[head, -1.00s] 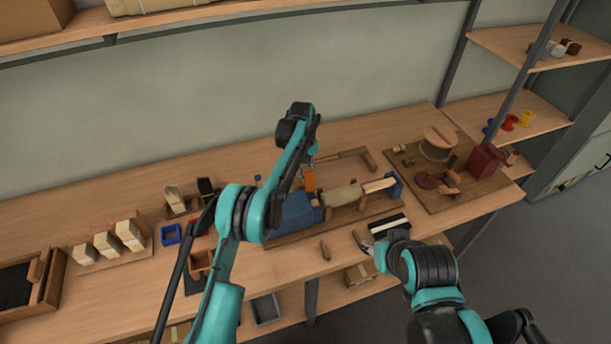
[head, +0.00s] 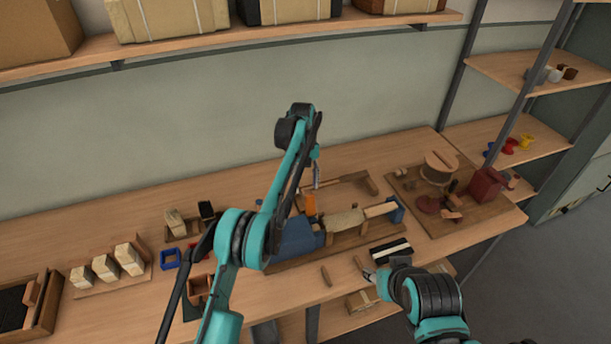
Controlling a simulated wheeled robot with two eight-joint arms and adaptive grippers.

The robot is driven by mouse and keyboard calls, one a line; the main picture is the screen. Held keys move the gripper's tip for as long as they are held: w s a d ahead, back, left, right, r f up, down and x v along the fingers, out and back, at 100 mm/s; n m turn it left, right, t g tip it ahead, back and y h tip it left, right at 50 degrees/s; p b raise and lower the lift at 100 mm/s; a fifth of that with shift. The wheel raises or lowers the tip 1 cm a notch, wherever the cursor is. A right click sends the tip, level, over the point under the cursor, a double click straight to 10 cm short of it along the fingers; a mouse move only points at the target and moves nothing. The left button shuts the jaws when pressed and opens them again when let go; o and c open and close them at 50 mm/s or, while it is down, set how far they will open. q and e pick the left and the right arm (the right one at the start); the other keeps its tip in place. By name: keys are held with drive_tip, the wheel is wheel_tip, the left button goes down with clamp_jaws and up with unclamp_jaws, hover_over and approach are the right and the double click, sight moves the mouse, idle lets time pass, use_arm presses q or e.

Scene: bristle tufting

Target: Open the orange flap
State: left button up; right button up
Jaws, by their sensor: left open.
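The orange flap (head: 310,204) is a small upright orange piece at the right end of the blue housing (head: 297,238) of a bench fixture. My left gripper (head: 317,183) points down just above and slightly behind the flap in the picture. It is open; a gap seems to show between it and the flap, but contact is hard to judge because the fingers are small and partly behind my arm. My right gripper (head: 373,276) is low at the table's front edge, beside a black and white block (head: 390,250); its fingers are too small to read.
A pale wooden piece (head: 343,221) lies along the fixture, right of the flap. Wooden blocks (head: 130,259) stand at the left.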

use_arm(q)
drive_tip(key=shift+w+a+r, duration=0.1)
drive_tip(key=shift+w+r, duration=0.05)
drive_tip(key=shift+r, duration=0.85)
drive_tip(key=shift+w+r, duration=0.1)
drive_tip(key=shift+r, duration=0.9)
drive_tip(key=s+a+r+t+b, duration=0.1)
drive_tip(key=s+a+r, duration=0.15)
drive_tip(key=r, duration=0.25)
drive_tip(key=s+a+r+t, duration=0.1)
drive_tip(key=a+r, duration=0.3)
drive_tip(key=r, duration=0.2)
drive_tip(key=s+a+r+m+t+b, duration=0.1)
drive_tip(key=s+a+r+m+t, duration=0.25)
drive_tip(key=s, duration=0.65)
drive_tip(key=s+a+f+t, duration=0.1)
drive_tip(key=s+a+f, duration=0.2)
drive_tip(key=s, duration=0.5)
drive_tip(key=s+a+f+t+b, duration=0.1)
drive_tip(key=s+a+f, duration=0.2)
drive_tip(key=s+f, duration=0.2)
drive_tip(key=s+a+f+t+b, duration=0.1)
drive_tip(key=s+a+f, duration=0.2)
drive_tip(key=s, duration=0.9)
drive_tip(key=shift+a+f, duration=0.15)
drive_tip(key=shift+f, duration=0.8)
